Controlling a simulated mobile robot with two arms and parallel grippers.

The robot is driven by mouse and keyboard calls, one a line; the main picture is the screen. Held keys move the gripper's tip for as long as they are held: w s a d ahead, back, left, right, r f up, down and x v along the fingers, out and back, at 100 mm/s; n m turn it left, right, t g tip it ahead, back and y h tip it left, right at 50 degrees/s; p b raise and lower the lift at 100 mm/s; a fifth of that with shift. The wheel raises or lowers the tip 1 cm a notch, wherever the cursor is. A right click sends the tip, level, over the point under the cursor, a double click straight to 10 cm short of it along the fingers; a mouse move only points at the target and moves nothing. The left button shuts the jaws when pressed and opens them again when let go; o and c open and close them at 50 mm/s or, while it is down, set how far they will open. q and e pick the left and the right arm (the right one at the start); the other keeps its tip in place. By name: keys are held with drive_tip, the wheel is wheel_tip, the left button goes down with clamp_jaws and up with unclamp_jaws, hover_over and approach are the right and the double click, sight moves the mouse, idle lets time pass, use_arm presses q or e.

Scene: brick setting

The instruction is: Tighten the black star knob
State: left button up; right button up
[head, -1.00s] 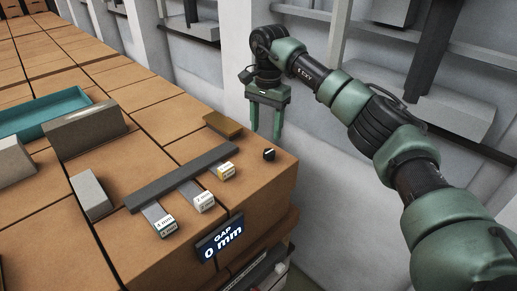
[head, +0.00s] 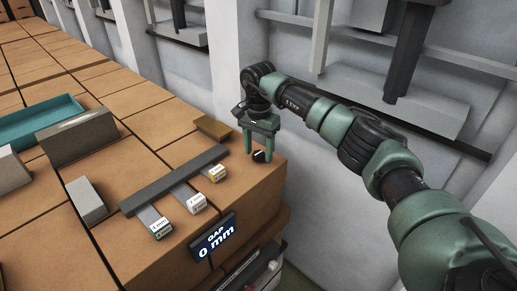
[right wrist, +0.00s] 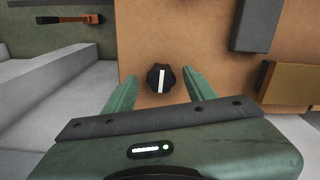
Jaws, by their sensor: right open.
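The black star knob (head: 258,156) stands near the right corner of the brick-coloured block top. It is small and dark, with a white line across its top. In the right wrist view the knob (right wrist: 160,78) lies just ahead of and between the fingertips, its white line nearly upright in the picture. My right gripper (head: 259,153) points down over it, green fingers apart, one to each side; it also shows in the right wrist view (right wrist: 153,80). I see no contact between fingers and knob. My left gripper does not show.
A dark bar (head: 175,181) with several labelled tabs lies left of the knob. A brown block (head: 213,127) sits behind. Grey blocks (head: 87,200) and a teal tray (head: 40,121) are further left.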

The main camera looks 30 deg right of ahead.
drive_tip(key=shift+w, duration=0.1)
clamp_jaws()
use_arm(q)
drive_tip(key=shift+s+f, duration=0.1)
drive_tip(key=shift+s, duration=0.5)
